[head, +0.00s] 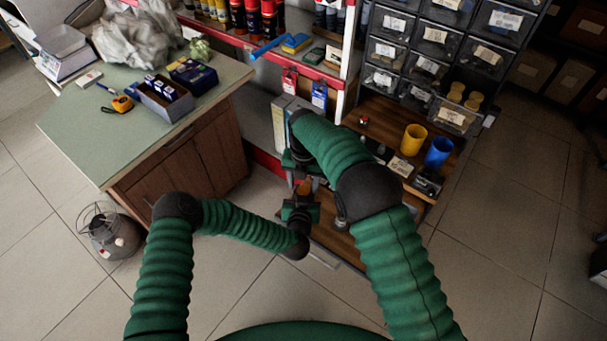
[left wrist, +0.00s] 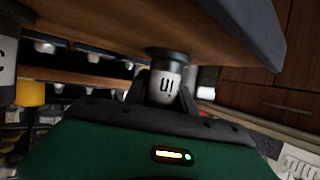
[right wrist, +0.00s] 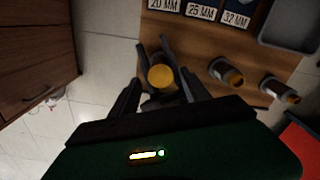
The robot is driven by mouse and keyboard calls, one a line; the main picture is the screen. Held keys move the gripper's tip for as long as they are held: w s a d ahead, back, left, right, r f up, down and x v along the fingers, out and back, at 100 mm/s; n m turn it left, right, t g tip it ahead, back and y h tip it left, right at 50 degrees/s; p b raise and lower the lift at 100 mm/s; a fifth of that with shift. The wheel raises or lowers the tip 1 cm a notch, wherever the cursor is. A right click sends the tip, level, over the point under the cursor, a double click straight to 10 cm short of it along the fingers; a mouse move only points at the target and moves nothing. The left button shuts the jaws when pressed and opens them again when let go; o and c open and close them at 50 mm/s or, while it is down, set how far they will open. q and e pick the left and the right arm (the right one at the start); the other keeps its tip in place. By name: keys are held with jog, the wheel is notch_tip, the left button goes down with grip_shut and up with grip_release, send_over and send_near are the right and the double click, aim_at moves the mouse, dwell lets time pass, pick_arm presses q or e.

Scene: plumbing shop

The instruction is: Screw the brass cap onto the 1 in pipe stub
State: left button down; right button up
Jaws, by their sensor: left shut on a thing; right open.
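In the right wrist view the round brass cap (right wrist: 161,77) is seen from its flat end, between the open fingers of my right gripper (right wrist: 160,82). In the left wrist view my left gripper (left wrist: 164,92) is shut on the grey pipe stub (left wrist: 166,84), which has a white label and a dark collar. The cap appears in line with the stub; whether its threads are engaged cannot be seen. In the head view my right gripper (head: 298,160) is just beyond my left gripper (head: 300,210), and the arms hide most of the stub.
Yellow (head: 413,139) and blue cups (head: 438,153) stand right of my right arm. A green-topped counter (head: 130,120) is at left.

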jog(key=shift+f, duration=1)
grip_shut()
jog(key=shift+o, duration=0.6)
grip_release()
jog(key=shift+r, duration=2.3)
jog(key=shift+c, duration=0.6)
notch_tip(320, 180, up, 4)
jog(key=shift+f, duration=0.25)
